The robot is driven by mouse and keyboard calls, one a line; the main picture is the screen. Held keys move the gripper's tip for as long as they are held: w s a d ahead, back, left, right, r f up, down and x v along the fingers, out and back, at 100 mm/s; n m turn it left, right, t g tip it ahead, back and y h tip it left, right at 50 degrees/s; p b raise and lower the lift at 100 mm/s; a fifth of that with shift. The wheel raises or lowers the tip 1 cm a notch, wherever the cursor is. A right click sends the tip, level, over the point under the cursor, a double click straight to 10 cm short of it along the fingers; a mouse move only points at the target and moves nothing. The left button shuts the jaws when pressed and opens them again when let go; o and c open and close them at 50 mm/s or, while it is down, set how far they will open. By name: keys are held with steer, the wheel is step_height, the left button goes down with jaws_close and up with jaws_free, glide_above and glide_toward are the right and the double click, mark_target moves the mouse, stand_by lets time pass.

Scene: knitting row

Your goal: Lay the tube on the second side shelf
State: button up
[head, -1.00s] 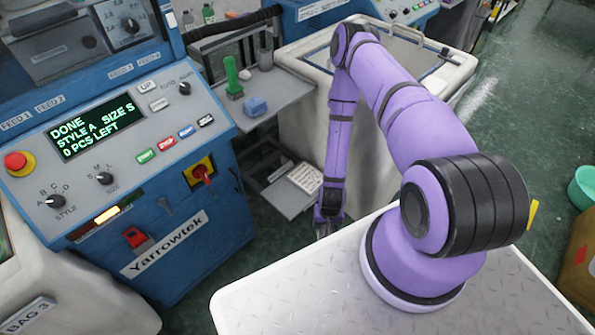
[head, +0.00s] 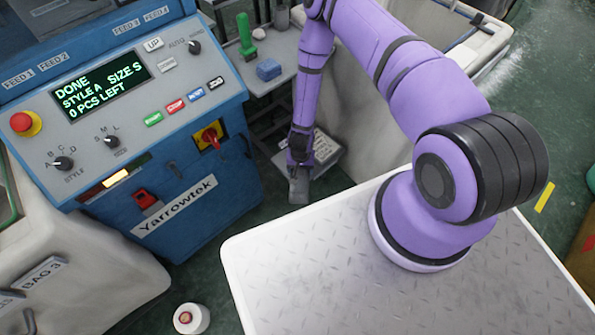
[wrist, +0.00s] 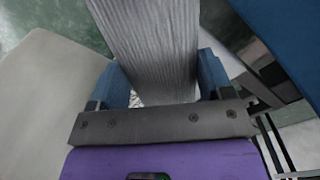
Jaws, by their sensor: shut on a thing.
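The tube (wrist: 150,45) is a grey ribbed knitted piece. In the wrist view it lies between the two blue fingers of my gripper (wrist: 160,80) and runs out past the top edge. In the head view my gripper (head: 299,165) points down, with a small grey end of the tube (head: 299,190) below it. The upper side shelf (head: 285,72) and the lower side shelf (head: 325,158) stand beside the blue machine. My gripper is in front of the lower shelf in the picture; whether the tube touches it I cannot tell.
The upper shelf carries a green brush (head: 245,38) and a blue block (head: 269,69). A pale flat item (head: 322,145) lies on the lower shelf. The blue machine (head: 185,190) is close on the left. A white bin (head: 385,110) stands behind. A white cone (head: 191,319) is on the floor.

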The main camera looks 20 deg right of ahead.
steer(key=shift+w+a, duration=0.3)
steer(key=shift+w, duration=0.05)
steer(key=shift+w+a+f, duration=0.15)
steer(key=shift+f, duration=1.65)
steer(key=shift+f, duration=0.1)
steer(key=o, duration=0.9)
